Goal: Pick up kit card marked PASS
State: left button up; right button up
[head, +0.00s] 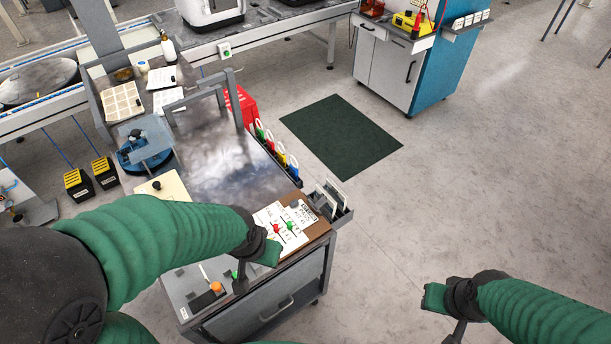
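No card can be read as PASS at this size. White cards (336,191) stand upright in a small grey rack on the cart's right side. A white printed board (288,227) with small red and green pieces lies flat at the cart's front right. My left gripper (240,286) hangs over the cart's front edge, just left of the board; whether its fingers are apart cannot be seen. My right gripper (457,338) is over open floor right of the cart, partly cut off by the bottom edge, its finger state unclear. No card shows in either gripper.
The grey cart (225,170) has a handle-like frame (195,105) and coloured tags (271,145) along its right edge. An orange knob (216,287) is near my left gripper. A green mat (341,136) lies on clear floor. A blue-sided cabinet (440,75) stands behind.

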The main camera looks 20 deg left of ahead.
aim_at(300, 213)
jog(key=i+l+u, duration=0.1)
jog(key=l+u, duration=0.4)
jog(key=u, duration=0.25)
jog(key=i+l+u, duration=0.25)
jog(key=u, duration=0.25)
jog(key=i+l+u, duration=0.15)
jog(key=l+u, duration=0.3)
jog(key=i+l+u, duration=0.15)
jog(key=l+u, duration=0.2)
jog(key=u, duration=0.15)
jog(key=l+u, duration=0.95)
jog(key=k+l+u, duration=0.1)
jog(key=l+u, duration=0.25)
jog(key=u, duration=0.15)
jog(key=k+l+u, duration=0.2)
jog(key=l+u, duration=0.25)
jog(key=k+l+u, duration=0.2)
jog(key=u, duration=0.3)
